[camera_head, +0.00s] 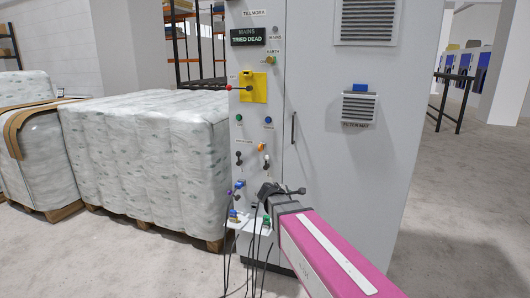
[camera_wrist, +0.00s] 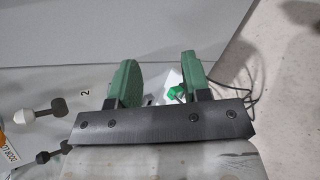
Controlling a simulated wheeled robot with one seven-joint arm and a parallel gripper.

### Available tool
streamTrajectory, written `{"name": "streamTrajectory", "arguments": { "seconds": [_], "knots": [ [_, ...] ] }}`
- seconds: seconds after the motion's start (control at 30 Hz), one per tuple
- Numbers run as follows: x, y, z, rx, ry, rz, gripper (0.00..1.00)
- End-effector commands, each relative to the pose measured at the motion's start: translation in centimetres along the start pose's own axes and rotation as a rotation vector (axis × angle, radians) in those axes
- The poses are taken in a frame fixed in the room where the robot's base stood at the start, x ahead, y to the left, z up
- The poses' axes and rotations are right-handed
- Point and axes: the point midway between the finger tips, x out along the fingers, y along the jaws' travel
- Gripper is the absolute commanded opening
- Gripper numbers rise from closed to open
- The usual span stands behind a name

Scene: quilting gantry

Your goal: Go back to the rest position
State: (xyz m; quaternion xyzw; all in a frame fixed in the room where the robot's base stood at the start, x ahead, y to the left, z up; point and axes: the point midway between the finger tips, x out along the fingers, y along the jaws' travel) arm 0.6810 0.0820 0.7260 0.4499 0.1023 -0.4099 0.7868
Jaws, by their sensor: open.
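My gripper (camera_wrist: 160,72) shows in the wrist view as two green finger pads standing well apart on a dark bracket. Nothing is held between them. In the head view my gripper (camera_head: 268,191) is a dark shape at the end of my pink arm, low in front of the grey cabinet (camera_head: 335,160). It is close to the cabinet's left panel, just above a small white shelf (camera_head: 240,226) with coloured plugs and hanging dark cables. In the wrist view a green plug (camera_wrist: 177,93) shows beyond the gap between the pads. The finger ends are hard to make out in the head view.
Toggle levers (camera_head: 239,158), a yellow switch plate (camera_head: 254,87) with a red-knobbed handle, and a door handle (camera_head: 292,128) stick out from the cabinet. Wrapped bales (camera_head: 150,155) on pallets stand left. The floor (camera_head: 460,200) at the right is clear.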

Motion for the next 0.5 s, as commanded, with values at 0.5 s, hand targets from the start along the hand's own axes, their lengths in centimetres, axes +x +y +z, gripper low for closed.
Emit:
{"name": "streamTrajectory", "arguments": {
  "seconds": [0.5],
  "knots": [
    [0.7, -24.6, 2.3, 1.278, -0.010, -0.952, 0.44]
  ]
}}
